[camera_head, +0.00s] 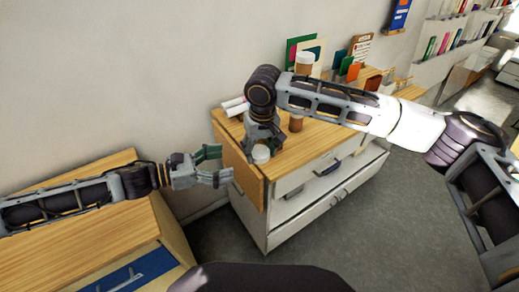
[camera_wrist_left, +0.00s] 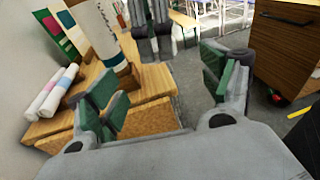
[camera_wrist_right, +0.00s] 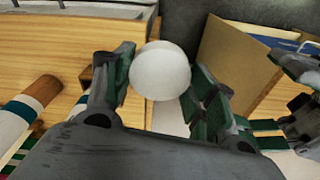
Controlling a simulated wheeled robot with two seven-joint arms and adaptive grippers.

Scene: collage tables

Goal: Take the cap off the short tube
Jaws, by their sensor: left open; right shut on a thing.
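A round white cap (camera_wrist_right: 160,70) sits between the fingers of my right gripper (camera_wrist_right: 160,95) in the right wrist view. It also shows in the head view (camera_head: 261,154), low at that gripper's fingertips. It appears to top the short tube, whose body is hidden behind the cap and fingers. My right gripper (camera_head: 262,144) points down and is shut on it near the front left corner of the cabinet. My left gripper (camera_head: 216,166) is open and empty. It is left of the cap, its fingers pointing right towards it. The left wrist view (camera_wrist_left: 165,100) shows its fingers wide apart.
Cards and books stand further back. Another wooden table (camera_head: 90,240) is at the lower left. A gap separates it from the cabinet.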

